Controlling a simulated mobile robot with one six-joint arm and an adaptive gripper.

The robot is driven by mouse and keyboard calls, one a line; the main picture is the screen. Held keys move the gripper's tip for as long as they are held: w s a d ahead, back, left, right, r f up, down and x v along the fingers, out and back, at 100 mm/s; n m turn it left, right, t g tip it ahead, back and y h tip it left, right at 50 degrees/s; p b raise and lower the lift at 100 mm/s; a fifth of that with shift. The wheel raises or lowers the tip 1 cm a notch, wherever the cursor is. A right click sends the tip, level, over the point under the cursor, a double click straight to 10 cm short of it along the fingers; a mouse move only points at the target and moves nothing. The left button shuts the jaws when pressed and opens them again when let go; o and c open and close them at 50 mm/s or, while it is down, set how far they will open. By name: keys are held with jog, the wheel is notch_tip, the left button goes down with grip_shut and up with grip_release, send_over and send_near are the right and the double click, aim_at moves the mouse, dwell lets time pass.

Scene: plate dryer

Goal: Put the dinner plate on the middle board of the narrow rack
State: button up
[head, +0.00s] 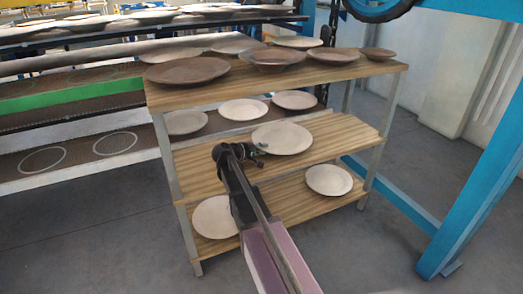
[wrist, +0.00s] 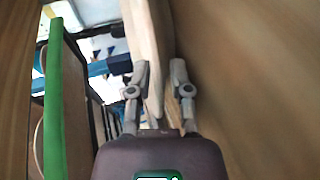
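The narrow rack has a wooden top board (head: 180,100), a middle board (head: 215,160) and a low bottom board (head: 290,203). The pale dinner plate (head: 281,138) is over the middle board, roughly flat. I cannot tell whether it touches the board. My gripper (head: 260,149) is at its near left rim. In the wrist view the plate shows edge-on as a pale band (wrist: 147,30) running between the two fingers of the gripper (wrist: 159,75), which are close in on it. The finger contact is partly hidden.
Brown plates (head: 187,70) and other dishes stand on the top board. Two pale plates (head: 328,180) lie on the bottom board. A wide rack with a green edge (head: 70,97) stands behind at left. A blue frame (head: 480,170) rises at right.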

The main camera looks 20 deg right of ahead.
jog(key=shift+r, duration=0.15)
dwell(0.3)
jog(key=shift+s+a+r+p, duration=0.2)
jog(key=shift+a+p, duration=0.1)
jog(key=shift+a, duration=0.15)
jog(key=p+v, duration=0.3)
jog(key=v, duration=0.8)
jog(key=shift+w+f, duration=0.1)
